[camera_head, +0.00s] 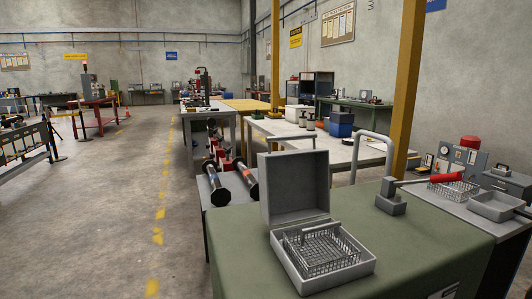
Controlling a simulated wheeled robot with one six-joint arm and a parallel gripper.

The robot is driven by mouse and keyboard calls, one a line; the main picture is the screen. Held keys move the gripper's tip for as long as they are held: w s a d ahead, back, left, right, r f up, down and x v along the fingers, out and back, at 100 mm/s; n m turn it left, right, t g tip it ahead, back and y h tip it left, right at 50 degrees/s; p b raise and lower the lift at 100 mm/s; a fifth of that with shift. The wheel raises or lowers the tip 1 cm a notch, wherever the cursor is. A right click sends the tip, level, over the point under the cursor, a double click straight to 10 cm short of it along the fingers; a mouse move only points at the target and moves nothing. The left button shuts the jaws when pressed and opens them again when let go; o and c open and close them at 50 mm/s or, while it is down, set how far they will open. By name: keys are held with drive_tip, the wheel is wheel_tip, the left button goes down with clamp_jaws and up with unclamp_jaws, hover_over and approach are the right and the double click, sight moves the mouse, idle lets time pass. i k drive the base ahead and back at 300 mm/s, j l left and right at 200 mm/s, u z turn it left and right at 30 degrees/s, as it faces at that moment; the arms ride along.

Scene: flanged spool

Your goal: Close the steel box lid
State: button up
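A grey steel box (364,266) sits near the front edge of a green-topped table in the head view. Its lid (294,187) is open and stands roughly upright at the back of the box. A wire basket (322,250) with a raised handle sits inside the box. My gripper is not in view.
The green tabletop (240,250) is bare to the left of the box. A grey block-like tool (391,198) stands behind it to the right. A red-handled item (428,183), another wire basket (455,190) and a grey tray (497,207) lie farther right.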

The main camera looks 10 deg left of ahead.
sight(294, 185)
drive_tip(key=j+z, duration=0.1)
drive_tip(key=j, duration=0.4)
drive_tip(key=k+j, duration=0.15)
drive_tip(key=j, duration=0.3)
drive_tip(key=j+z, duration=0.15)
drive_tip(key=j, duration=0.35)
drive_tip(key=k+j+z, duration=0.1)
drive_tip(key=j, duration=0.4)
drive_tip(key=k+j+z, duration=0.1)
drive_tip(key=j, duration=0.35)
drive_tip(key=k, duration=0.05)
